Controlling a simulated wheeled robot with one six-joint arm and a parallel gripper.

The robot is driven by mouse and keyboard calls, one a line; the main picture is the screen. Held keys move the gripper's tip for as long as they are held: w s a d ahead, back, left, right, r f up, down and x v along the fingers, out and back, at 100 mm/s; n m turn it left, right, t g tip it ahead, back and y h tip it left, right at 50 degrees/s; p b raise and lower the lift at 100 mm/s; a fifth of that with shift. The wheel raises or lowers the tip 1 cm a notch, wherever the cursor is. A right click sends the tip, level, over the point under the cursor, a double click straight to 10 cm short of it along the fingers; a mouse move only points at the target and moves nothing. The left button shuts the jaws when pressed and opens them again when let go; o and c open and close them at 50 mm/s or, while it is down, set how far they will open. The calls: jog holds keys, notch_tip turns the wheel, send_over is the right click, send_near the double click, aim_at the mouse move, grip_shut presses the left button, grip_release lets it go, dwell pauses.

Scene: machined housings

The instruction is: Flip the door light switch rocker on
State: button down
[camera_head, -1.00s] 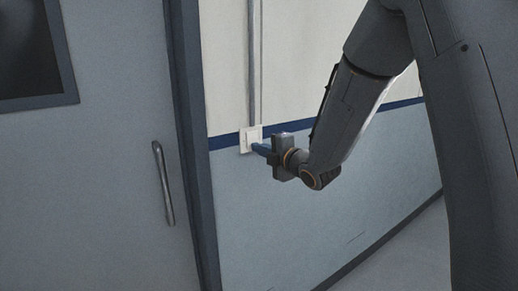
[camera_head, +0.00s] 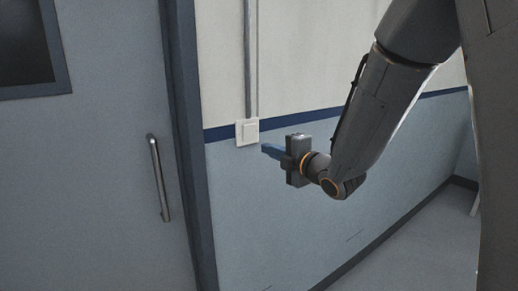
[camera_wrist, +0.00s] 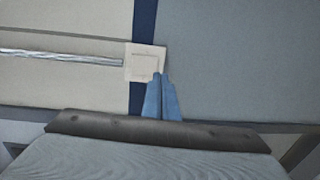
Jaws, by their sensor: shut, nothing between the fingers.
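The light switch (camera_head: 247,131) is a white square plate with a rocker, on the wall beside the door frame, at the dark blue stripe. It also shows in the wrist view (camera_wrist: 146,60), just beyond my fingertips. My gripper (camera_head: 265,149) has blue fingers that are shut and empty. In the head view the fingertips are to the right of the switch and a little below it, with a gap between them. In the wrist view my gripper (camera_wrist: 160,76) overlaps the plate's lower right part. I cannot tell the rocker's tilt.
A grey door (camera_head: 95,190) with a metal handle (camera_head: 158,178) and a dark window is at the left. A metal conduit (camera_head: 250,60) runs up the wall from the switch. The wall right of my gripper and the floor below are clear.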

jog(key=s+d+f+b, duration=0.1)
jog(key=s+d+b, duration=0.1)
jog(key=s, duration=0.4)
jog(key=shift+d, duration=0.7)
jog(key=s+d+f+m+g+h, duration=0.3)
jog(key=d+f+m+h, duration=0.1)
jog(key=d+f+m, duration=0.25)
jog(key=s+d+f+m+g+h, duration=0.2)
jog(key=d+f+m+h, duration=0.3)
jog(key=f+m, duration=0.3)
jog(key=s+f+m+g, duration=0.3)
jog(key=s+m+g, duration=0.1)
jog(key=s, duration=0.4)
jog(key=s+f+m+g, duration=0.2)
jog(key=s+m+g, duration=0.2)
jog(key=s, duration=0.5)
jog(key=shift+d+f+m+h, duration=0.3)
jog(key=shift+d+f+m, duration=0.1)
jog(key=shift+m, duration=0.75)
jog(key=shift+a, duration=0.1)
